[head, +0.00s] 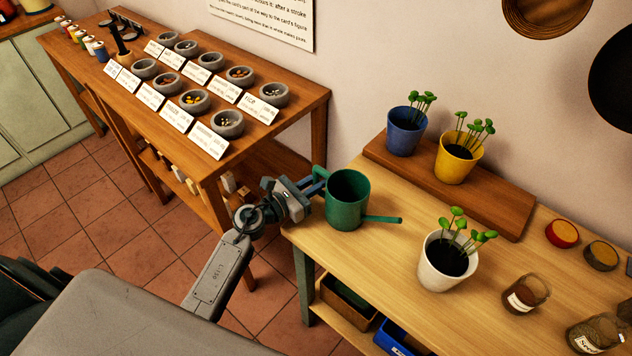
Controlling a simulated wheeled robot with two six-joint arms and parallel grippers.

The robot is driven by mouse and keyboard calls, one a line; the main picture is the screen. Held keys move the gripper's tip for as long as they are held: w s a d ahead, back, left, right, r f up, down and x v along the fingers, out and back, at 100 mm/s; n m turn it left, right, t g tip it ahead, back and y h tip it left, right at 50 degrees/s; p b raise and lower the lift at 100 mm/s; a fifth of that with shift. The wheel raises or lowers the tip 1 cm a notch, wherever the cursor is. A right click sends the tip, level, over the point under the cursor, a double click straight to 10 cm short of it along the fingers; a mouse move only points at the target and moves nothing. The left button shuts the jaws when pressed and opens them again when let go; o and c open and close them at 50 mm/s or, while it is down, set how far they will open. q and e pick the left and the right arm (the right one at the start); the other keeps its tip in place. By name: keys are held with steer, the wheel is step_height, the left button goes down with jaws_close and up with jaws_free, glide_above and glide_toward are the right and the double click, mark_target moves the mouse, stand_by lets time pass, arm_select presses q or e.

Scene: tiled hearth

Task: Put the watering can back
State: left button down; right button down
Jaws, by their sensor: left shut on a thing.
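A green watering can (347,203) is at the left end of the light wooden bench (375,258), upright, its spout pointing right. My left gripper (318,187) comes in from the left and is shut on the can, at its handle side. The can's base looks at or close to the bench top; I cannot tell whether it touches. My right gripper is not in view.
A white pot with seedlings (447,262) stands right of the spout. Blue (406,132) and yellow (456,162) pots stand on a raised brown board (500,200) behind. Jars (526,293) stand at the right. A darker table (300,100) holds several stone bowls and cards.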

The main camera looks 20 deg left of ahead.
arm_select(q)
steer(key=c, duration=1.4)
jaws_free()
steer(key=shift+f, duration=0.1)
